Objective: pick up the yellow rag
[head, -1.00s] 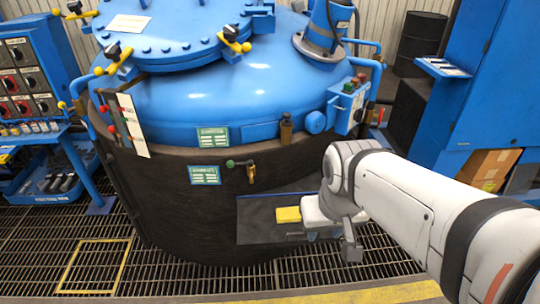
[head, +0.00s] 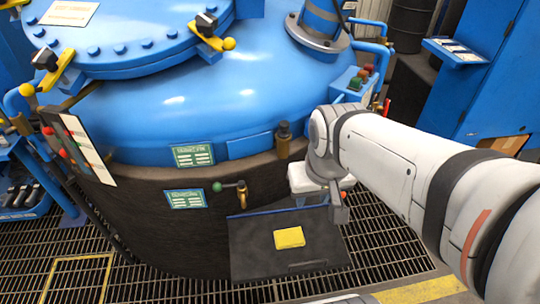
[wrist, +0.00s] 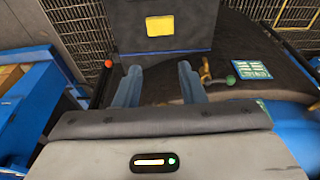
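The yellow rag (head: 289,238) is a small, flat, folded-looking block lying on a dark grey shelf (head: 255,258) at the foot of the blue furnace. It also shows in the wrist view (wrist: 160,26), near the top, beyond the fingertips. My gripper (wrist: 158,72) has its two blue-grey fingers apart with nothing between them. In the head view my gripper (head: 322,190) is above and to the right of the rag, apart from it. The arm hides part of the gripper there.
The large furnace (head: 200,115) with its dark lower wall stands close behind the shelf. A brass valve with a green knob (head: 217,187) sticks out above the shelf. Grating floor (head: 150,275) lies around. A blue cabinet (head: 490,90) stands at the right.

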